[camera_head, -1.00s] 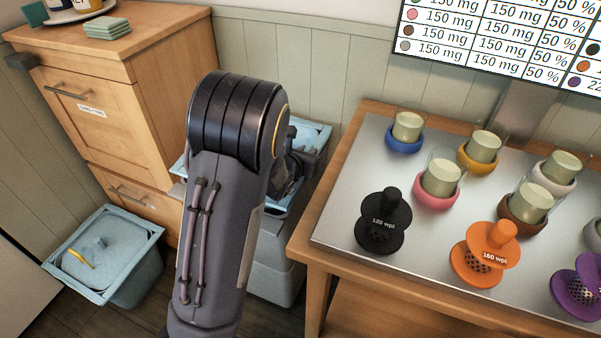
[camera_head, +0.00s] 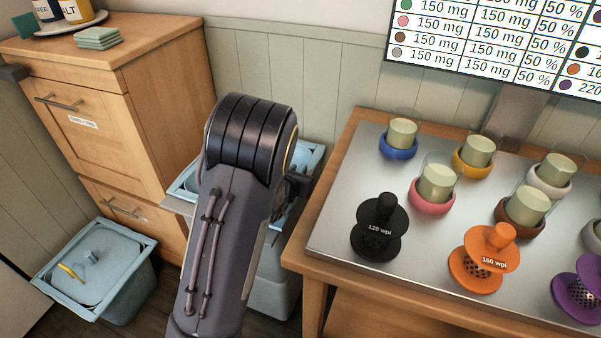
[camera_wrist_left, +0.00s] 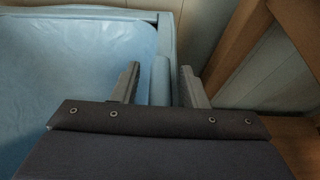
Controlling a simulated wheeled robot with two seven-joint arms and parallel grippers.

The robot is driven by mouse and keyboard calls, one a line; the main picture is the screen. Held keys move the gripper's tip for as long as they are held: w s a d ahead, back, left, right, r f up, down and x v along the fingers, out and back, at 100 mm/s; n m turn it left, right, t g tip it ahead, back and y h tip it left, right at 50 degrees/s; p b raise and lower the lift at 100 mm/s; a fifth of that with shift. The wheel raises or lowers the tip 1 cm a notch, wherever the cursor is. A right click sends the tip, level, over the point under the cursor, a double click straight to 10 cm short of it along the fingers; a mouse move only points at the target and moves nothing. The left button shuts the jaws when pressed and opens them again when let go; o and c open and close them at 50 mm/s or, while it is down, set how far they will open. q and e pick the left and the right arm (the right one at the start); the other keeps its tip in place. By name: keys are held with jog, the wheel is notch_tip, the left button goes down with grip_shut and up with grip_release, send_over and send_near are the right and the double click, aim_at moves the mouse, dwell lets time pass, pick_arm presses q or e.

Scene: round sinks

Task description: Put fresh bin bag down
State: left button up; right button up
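A light blue bin (camera_head: 318,157) stands between the cabinet and the counter, largely hidden behind my left arm. In the left wrist view its rim (camera_wrist_left: 164,35) and smooth pale blue inside (camera_wrist_left: 75,60) show. I cannot tell whether that inside is a bag or the bin wall. My left gripper (camera_wrist_left: 163,85) is open, with one finger on the inner side of the rim and one on the outer side. In the head view the left gripper (camera_head: 292,190) is partly hidden by its own arm. No separate loose bag is clear. My right gripper is not in view.
A second blue container (camera_head: 120,295) with a lid-like top and yellow strip sits on the floor at left. A wooden cabinet (camera_head: 150,100) stands behind it. The counter (camera_head: 345,190) at right holds a black plug (camera_head: 378,230), an orange plug (camera_head: 485,258) and several cups.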

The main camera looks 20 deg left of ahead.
pick_arm(q)
jog(key=shift+s+r, duration=0.15)
jog(key=shift+r, duration=0.1)
jog(key=p+v, duration=0.2)
jog(key=v, duration=0.9)
jog(key=shift+s+r, duration=0.1)
jog(key=shift+s, duration=0.2)
